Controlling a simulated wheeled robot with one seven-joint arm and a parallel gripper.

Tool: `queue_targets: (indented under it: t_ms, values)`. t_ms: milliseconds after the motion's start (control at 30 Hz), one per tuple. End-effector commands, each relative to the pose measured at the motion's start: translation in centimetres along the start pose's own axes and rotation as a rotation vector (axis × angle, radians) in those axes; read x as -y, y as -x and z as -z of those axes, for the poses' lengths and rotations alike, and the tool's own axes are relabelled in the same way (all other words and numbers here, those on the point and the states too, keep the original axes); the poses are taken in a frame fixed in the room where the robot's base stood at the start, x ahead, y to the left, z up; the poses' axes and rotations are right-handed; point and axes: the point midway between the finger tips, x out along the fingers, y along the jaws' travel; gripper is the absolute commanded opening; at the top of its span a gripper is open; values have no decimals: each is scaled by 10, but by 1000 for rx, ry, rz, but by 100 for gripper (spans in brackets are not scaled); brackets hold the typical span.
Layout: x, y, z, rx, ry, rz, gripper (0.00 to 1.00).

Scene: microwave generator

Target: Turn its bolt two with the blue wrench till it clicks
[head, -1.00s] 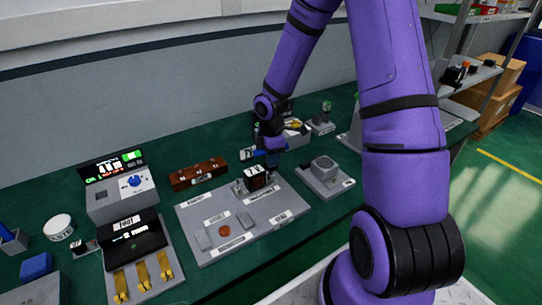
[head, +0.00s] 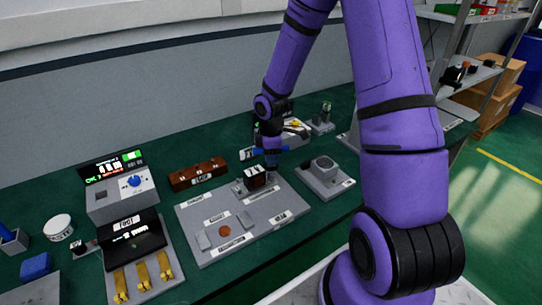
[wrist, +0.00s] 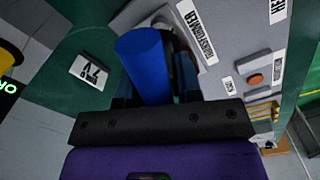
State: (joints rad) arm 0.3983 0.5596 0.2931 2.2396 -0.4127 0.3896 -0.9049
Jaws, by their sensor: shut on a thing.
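The blue wrench (head: 270,151) shows in the head view as a blue bar at my gripper, level with the back edge of the grey fixture plate. In the wrist view its thick blue handle (wrist: 146,62) sits between my two fingers. My gripper (head: 271,163) is shut on it, close above the back right of the grey fixture plate (head: 270,212). A dark block with a white-marked face (head: 256,177) stands on this plate, just left of and below my gripper. The bolts and the wrench's working end are hidden or too small to make out.
A grey console with a blue knob (head: 133,181) and a lit display stands farther left, behind a panel with yellow clips (head: 142,275). A grey base with a round part (head: 325,170) is close on the right.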

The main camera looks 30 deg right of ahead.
Motion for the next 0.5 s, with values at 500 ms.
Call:
queue_targets:
  t_ms: [500]
  values:
    - [1, 4, -1, 1, 81, 3, 3]
